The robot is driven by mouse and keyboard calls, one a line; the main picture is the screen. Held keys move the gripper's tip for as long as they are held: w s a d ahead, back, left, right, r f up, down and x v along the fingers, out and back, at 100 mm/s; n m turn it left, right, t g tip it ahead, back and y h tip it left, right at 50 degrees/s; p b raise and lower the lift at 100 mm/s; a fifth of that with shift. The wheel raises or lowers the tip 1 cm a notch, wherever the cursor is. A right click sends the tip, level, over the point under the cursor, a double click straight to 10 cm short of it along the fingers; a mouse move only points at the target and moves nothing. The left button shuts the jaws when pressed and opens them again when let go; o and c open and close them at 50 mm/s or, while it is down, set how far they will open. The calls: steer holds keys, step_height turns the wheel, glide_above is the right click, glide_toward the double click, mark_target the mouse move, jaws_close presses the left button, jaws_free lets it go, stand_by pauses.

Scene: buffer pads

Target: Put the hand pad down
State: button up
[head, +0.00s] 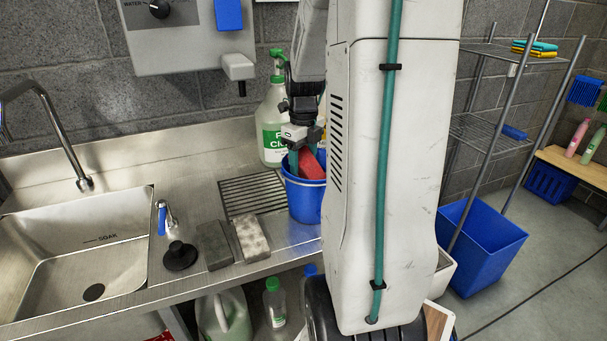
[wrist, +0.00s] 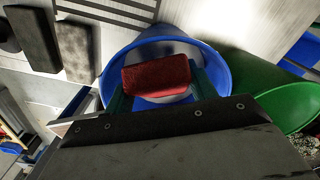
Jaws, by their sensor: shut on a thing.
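The hand pad is a red block (wrist: 157,75). It shows in the wrist view between the two green fingers of my gripper (wrist: 160,88), which is shut on it. The pad is over or inside the mouth of a blue bucket (wrist: 214,62); I cannot tell how deep it sits. In the head view my gripper (head: 303,160) points down into the blue bucket (head: 303,196), and part of the red pad (head: 312,165) shows at the rim. My arm column hides the bucket's right side.
A dark grey pad (head: 213,245) and a lighter grey pad (head: 252,238) lie on the steel counter left of the bucket. A drain grille (head: 250,194) is behind them. A spray bottle (head: 272,125) stands behind the bucket. The sink (head: 75,250) is at the left.

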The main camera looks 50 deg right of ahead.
mark_target(304, 173)
steer(key=shift+s+a+f, duration=0.1)
steer(key=shift+f, duration=1.05)
steer(key=shift+s+a+f, duration=0.1)
steer(key=shift+f, duration=1)
steer(key=o, duration=1.6)
steer(key=shift+d, duration=0.1)
steer(key=shift+c, duration=0.2)
steer(key=shift+o, duration=0.2)
steer(key=shift+w+r, duration=0.1)
steer(key=shift+d, duration=0.1)
